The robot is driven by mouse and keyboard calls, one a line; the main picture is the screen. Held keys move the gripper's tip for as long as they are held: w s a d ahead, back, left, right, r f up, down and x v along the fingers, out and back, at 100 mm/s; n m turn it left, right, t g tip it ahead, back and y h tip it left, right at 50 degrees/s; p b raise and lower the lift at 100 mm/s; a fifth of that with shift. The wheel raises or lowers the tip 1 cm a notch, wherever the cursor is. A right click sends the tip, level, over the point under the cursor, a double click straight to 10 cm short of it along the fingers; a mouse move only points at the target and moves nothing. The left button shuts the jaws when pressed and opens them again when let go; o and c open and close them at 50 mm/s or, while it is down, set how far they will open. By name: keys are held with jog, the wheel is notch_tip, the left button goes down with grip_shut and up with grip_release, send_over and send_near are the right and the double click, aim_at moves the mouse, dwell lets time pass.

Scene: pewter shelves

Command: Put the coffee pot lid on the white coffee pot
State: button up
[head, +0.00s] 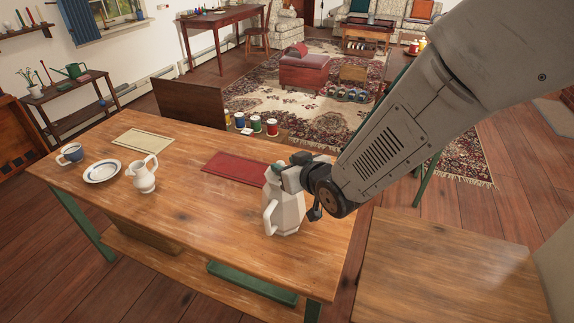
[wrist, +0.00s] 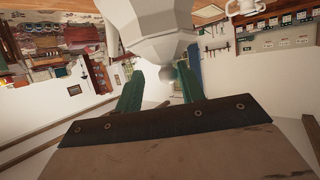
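The white coffee pot (head: 288,212) stands upright near the right end of the wooden table, its handle towards the left front. The white lid (wrist: 160,46) shows in the wrist view, with a small round knob (wrist: 167,72). The lid appears to sit at the mouth of the pot, but I cannot see the full seam. My gripper (head: 279,168) is at the pot's top, its body covering part of it. In the wrist view its two green fingers (wrist: 158,88) are apart, with the knob between their tips, nearer the right finger. A gap shows beside the knob.
A white pitcher (head: 143,177), a saucer (head: 102,171) and a blue-and-white cup (head: 70,154) stand at the table's left. A red mat (head: 236,167) lies left of the pot, and a pale board (head: 136,139) farther back. The table's front middle is clear.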

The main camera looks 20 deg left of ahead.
jog(key=v, duration=1.1)
jog(key=shift+s+d, duration=0.2)
jog(key=shift+d, duration=0.1)
jog(key=shift+r, duration=0.15)
jog(key=d+r+m+g+h, duration=0.1)
jog(key=d+r+m+h, duration=0.2)
jog(key=d, duration=0.8)
jog(key=d+r+m+h, duration=0.2)
jog(key=d+h, duration=0.3)
jog(key=d, duration=0.6)
jog(key=s+d+r+m+g+h, duration=0.1)
jog(key=s+d+r+m+g, duration=0.1)
jog(key=s+d, duration=0.4)
jog(key=s+d+r+m+g+h, duration=0.1)
jog(key=s+d+r+m+g, duration=0.1)
jog(key=s+d+g, duration=0.2)
jog(key=s+d, duration=0.3)
jog(key=s, duration=0.5)
jog(key=shift+s+r+m+g, duration=0.3)
jog(key=shift+r+m+g, duration=0.05)
jog(key=shift+m+g, duration=0.05)
